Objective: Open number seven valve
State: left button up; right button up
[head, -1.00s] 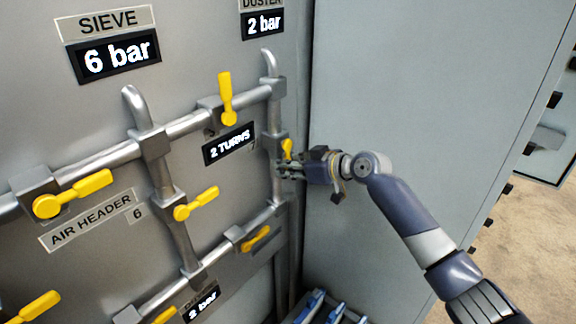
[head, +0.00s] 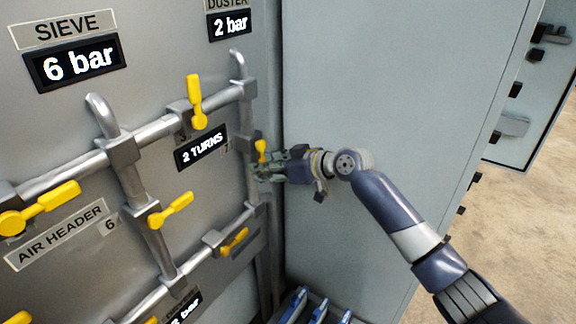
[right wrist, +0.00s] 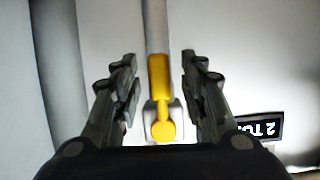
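The valve with a small yellow handle (head: 261,149) sits on the right-hand vertical pipe, beside a label that looks like a 7. My right gripper (head: 262,172) is at this valve, its fingertips just below the handle in the head view. In the right wrist view the yellow handle (right wrist: 160,85) lies along the pipe, between the two spread fingers of the right gripper (right wrist: 158,75). A gap shows on each side, so it is not gripped. My left gripper is not in view.
Other yellow valve handles sit on the pipes to the left, such as the upright one (head: 195,100) above the "2 TURNS" display (head: 200,148). A large grey cabinet side (head: 370,90) stands right of the pipes. Blue-edged items (head: 305,306) lie low at the bottom.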

jog(key=v, duration=1)
jog(key=shift+f, duration=0.1)
